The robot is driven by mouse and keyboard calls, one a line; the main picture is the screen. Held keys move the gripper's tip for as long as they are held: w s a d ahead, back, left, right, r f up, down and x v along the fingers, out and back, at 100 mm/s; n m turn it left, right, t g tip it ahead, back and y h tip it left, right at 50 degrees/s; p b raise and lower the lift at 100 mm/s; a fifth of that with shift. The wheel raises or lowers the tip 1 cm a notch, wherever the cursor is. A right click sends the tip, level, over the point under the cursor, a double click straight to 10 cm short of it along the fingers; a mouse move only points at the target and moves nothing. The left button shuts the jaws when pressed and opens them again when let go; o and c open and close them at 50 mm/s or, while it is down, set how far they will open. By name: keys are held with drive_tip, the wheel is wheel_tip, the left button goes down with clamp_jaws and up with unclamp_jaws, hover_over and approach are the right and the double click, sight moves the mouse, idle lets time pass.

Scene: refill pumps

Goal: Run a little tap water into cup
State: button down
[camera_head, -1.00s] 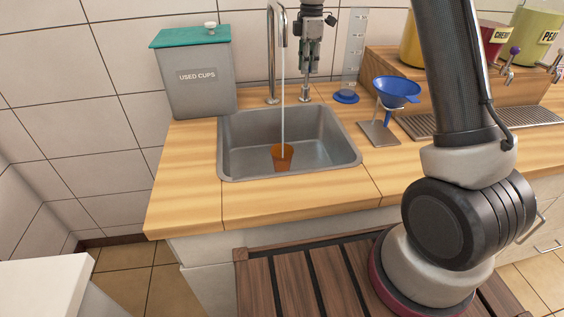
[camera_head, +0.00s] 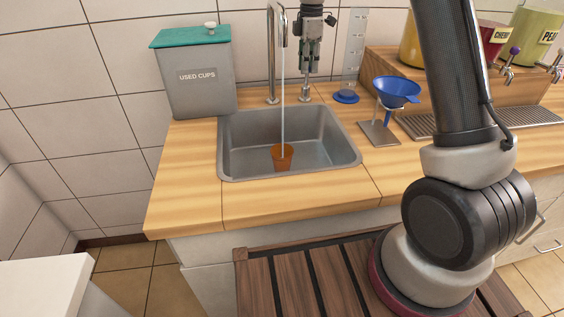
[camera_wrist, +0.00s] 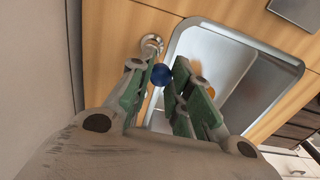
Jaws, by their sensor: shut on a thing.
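An orange-brown cup (camera_head: 282,158) stands in the grey sink (camera_head: 335,150). A thin stream of water (camera_head: 283,110) runs from the spout of the tap (camera_head: 271,60) down into the cup. The water level in the cup is too small to tell. My gripper (camera_head: 309,66) is behind the sink, to the right of the tap. In the wrist view its green-padded fingers are shut on a blue knob (camera_wrist: 161,75) above a round metal base (camera_wrist: 151,44) beside the sink. The cup shows only in part behind the fingers in that view.
A grey used-cups bin (camera_head: 195,85) with a teal lid stands left of the tap. A blue funnel (camera_head: 396,91) on a stand is right of the sink, with a clear ruled measure (camera_head: 355,50) behind it. Coloured dispensers stand at the right. The front counter is clear.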

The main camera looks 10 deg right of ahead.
drive_tip(key=shift+w+r, duration=0.1)
drive_tip(key=shift+w, duration=1.35)
drive_tip(key=c, duration=2.1)
unclamp_jaws()
drive_tip(key=shift+w, duration=0.15)
drive_tip(key=shift+o, duration=0.2)
drive_tip(key=shift+s, duration=0.35)
clamp_jaws()
drive_tip(key=shift+s, duration=0.15)
